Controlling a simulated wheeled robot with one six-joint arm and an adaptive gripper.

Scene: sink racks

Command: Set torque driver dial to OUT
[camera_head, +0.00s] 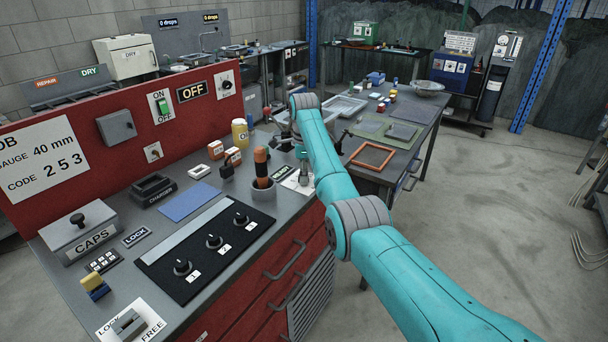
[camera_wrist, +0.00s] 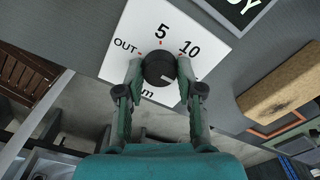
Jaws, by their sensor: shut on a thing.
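The torque driver dial is a round black knob (camera_wrist: 159,68) on a white plate (camera_wrist: 205,28) marked OUT, 5 and 10, with part of a unit label below. In the wrist view my gripper (camera_wrist: 160,72) is shut on the knob, one finger on each side. A pale mark on the knob shows toward its lower right, away from OUT at the upper left. Part of the dial's face is hidden by the fingers. In the head view my gripper (camera_head: 303,153) points down over a white plate (camera_head: 297,183) at the bench's right edge; the knob cannot be made out there.
A dark sign (camera_wrist: 243,10) ending in "DY" and a tan block (camera_wrist: 283,90) lie beside the plate. In the head view an orange-topped tool (camera_head: 261,163) stands in a grey cup left of my gripper. An orange frame (camera_head: 372,156) lies on the table to the right.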

